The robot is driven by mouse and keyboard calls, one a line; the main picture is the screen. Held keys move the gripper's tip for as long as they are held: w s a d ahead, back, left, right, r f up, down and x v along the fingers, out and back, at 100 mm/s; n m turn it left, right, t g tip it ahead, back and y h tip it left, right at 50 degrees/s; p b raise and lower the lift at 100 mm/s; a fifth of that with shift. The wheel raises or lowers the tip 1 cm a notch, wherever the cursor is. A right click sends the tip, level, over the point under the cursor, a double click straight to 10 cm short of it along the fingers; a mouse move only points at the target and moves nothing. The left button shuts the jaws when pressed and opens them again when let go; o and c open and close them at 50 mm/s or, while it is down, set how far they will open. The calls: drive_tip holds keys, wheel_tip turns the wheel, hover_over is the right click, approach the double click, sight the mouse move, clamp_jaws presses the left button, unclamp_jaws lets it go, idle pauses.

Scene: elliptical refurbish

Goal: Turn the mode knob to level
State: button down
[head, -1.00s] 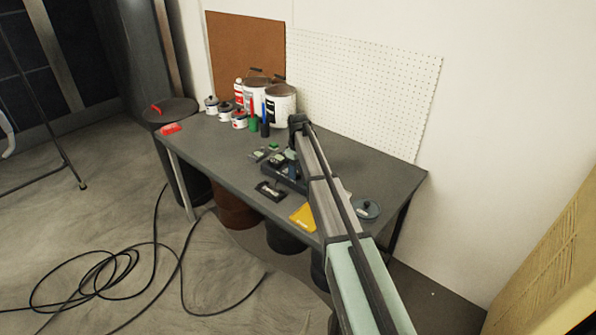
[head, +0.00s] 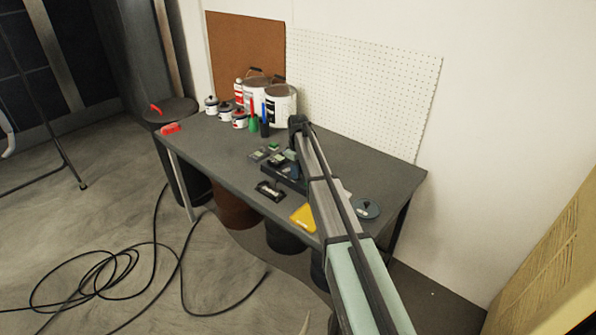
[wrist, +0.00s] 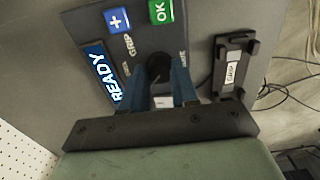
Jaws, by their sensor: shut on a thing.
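A tilted blue display reading READY (wrist: 104,74) is left of the knob. My gripper (wrist: 161,78) is shut on the knob, with one blue finger on each side. The knob's pointer and its setting cannot be made out; small labels beside it are partly hidden. In the head view, the device (head: 284,174) sits on the table, partly covered by my arm.
A black bracket with a white label (wrist: 233,68) lies right of the device. On the grey table (head: 360,170) are a yellow piece (head: 303,218), a round blue-grey lid (head: 366,209), a red block (head: 171,128) and paint cans (head: 281,105) at the back. A pegboard (head: 365,85) stands behind.

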drive_tip(key=shift+m, duration=0.3)
drive_tip(key=m, duration=0.4)
drive_tip(key=shift+m, duration=2)
drive_tip(key=c, duration=0.9)
unclamp_jaws()
drive_tip(key=shift+o, duration=0.2)
